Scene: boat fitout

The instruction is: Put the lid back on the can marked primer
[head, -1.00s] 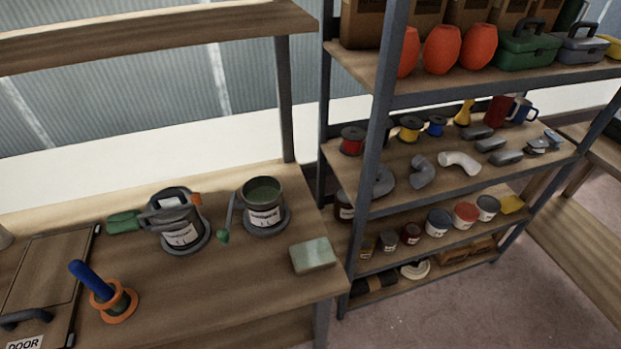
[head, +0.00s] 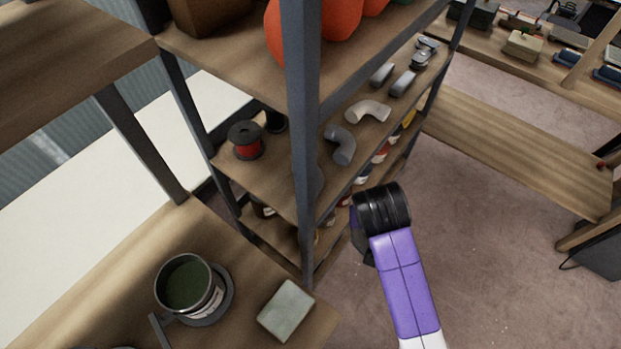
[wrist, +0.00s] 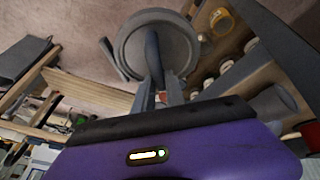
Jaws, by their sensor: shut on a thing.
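An open can (head: 205,302) with dark green contents stands on a grey round base at the front left of the head view. Its white label is turned partly away and I cannot read it. In the wrist view my gripper (wrist: 159,94) is shut on a grey round lid (wrist: 131,42) by its upright grip. The lid is in the air with the floor and shelf behind it. In the head view my wrist hides the fingers, and the lid cannot be made out there. My gripper is to the right of the can, out past the bench end.
A pale green block (head: 286,310) lies on the bench right of the can. A shelf rack with a dark post (head: 302,150) stands between the bench and my arm, holding a red spool (head: 246,142) and grey pipe elbows. Open floor (head: 500,270) lies to the right.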

